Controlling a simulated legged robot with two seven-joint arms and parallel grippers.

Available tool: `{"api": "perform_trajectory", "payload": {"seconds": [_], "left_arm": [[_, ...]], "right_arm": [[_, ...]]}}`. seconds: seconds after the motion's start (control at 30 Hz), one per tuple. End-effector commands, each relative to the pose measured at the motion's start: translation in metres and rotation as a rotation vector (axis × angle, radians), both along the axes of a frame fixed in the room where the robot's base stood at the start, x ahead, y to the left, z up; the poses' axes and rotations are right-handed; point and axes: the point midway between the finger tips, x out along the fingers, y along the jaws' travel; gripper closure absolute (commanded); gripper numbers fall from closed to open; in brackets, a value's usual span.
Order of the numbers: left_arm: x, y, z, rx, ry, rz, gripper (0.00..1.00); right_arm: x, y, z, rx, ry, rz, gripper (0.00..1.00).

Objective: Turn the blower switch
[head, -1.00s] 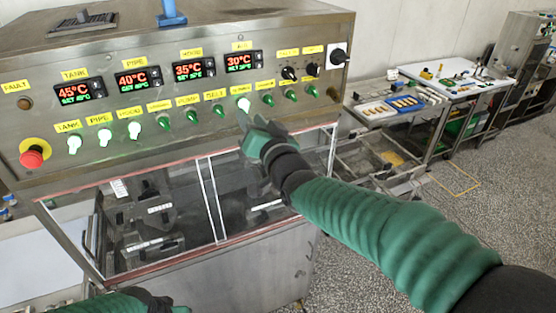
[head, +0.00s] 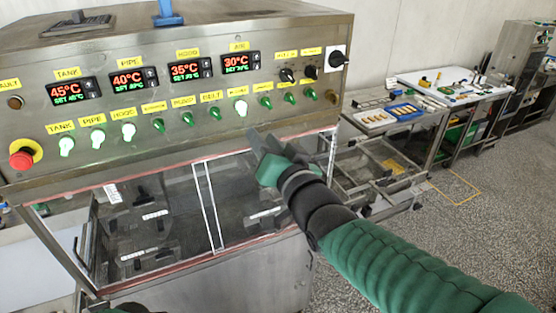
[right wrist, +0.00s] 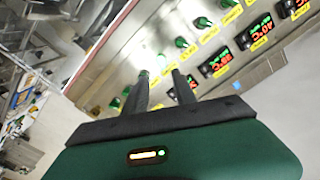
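The control panel (head: 190,75) carries a row of small switches under yellow labels. I cannot read a blower label for certain. One switch (head: 240,107) right of the belt switch (head: 215,112) glows white-green; its neighbours in the row to either side are dark green. My right gripper (head: 256,141) is below and a little right of this lit switch, apart from the panel. In the right wrist view its two fingers (right wrist: 160,76) stand apart with nothing held between them, and a bright switch glows beyond them. Only a sliver of my left arm shows at the bottom edge; its fingers are hidden.
A red emergency knob (head: 21,158) is at the panel's left end. Lit tank, pipe and hood switches stand beside it. A black rotary switch (head: 338,58) is at the right end. Glazed doors lie below the panel. A side table (head: 470,85) stands at the right.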

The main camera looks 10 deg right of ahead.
Motion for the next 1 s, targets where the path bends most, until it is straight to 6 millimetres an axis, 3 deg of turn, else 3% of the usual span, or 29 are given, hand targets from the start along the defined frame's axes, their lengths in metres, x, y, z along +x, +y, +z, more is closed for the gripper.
{"api": "perform_trajectory", "payload": {"seconds": [0.4, 0.7, 1.0], "left_arm": [[0.0, 0.0, -0.004, 0.0, 0.0, 0.0, 0.51], [0.0, 0.0, 0.014, 0.0, 0.0, 0.0, 0.51], [0.0, 0.0, 0.013, 0.0, 0.0, 0.0, 0.51]], "right_arm": [[-0.034, -0.011, 0.0, 0.0, -0.002, 0.0, 0.67], [-0.057, -0.018, 0.002, 0.0, 0.0, 0.001, 0.67], [-0.06, -0.02, 0.0, 0.0, 0.0, 0.0, 0.67]]}}
